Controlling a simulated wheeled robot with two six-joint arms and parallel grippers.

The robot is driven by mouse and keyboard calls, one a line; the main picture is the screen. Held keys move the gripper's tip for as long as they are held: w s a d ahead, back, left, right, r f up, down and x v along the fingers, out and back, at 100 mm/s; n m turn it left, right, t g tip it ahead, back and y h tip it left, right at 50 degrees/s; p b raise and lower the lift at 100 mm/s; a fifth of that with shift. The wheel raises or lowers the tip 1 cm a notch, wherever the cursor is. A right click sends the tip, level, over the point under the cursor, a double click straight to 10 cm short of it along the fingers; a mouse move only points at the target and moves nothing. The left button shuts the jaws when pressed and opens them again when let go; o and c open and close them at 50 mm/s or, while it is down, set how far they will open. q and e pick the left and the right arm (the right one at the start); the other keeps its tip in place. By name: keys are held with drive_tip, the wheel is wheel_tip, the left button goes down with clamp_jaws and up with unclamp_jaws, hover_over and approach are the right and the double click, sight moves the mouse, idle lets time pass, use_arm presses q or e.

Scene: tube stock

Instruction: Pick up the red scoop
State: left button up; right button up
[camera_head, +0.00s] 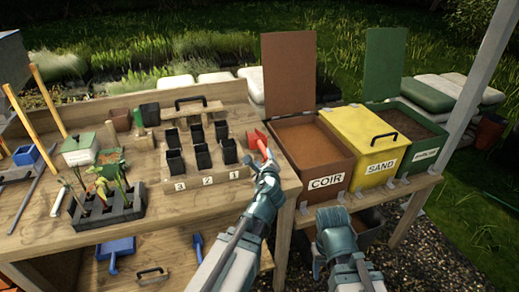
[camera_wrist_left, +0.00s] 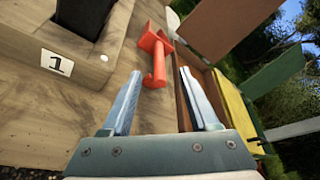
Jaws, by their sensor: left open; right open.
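The red scoop (camera_head: 255,140) lies on the wooden bench near its right edge, beside the numbered pot rack. In the left wrist view the red scoop (camera_wrist_left: 155,45) has its handle pointing toward me, with its end between my open fingers. My left gripper (camera_head: 266,167) is open at the handle end in the head view; it also shows in the left wrist view (camera_wrist_left: 160,74). The fingers are apart from the handle on both sides. My right gripper (camera_head: 331,215) is open and empty, in front of the coir bin.
The pot rack (camera_head: 212,186) with black pots stands left of the scoop. To the right are the open coir bin (camera_head: 326,182), the closed yellow sand bin (camera_head: 382,167) and an open green bin (camera_head: 427,156). A seedling tray (camera_head: 125,213) stands at the left.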

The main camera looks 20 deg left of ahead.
sight(260, 146)
use_arm(q)
drive_tip(key=b+x, duration=0.4)
drive_tip(key=x, duration=1)
drive_tip(key=shift+s+f, duration=0.1)
drive_tip(key=shift+f, duration=0.05)
drive_tip(key=shift+s, duration=0.1)
clamp_jaws()
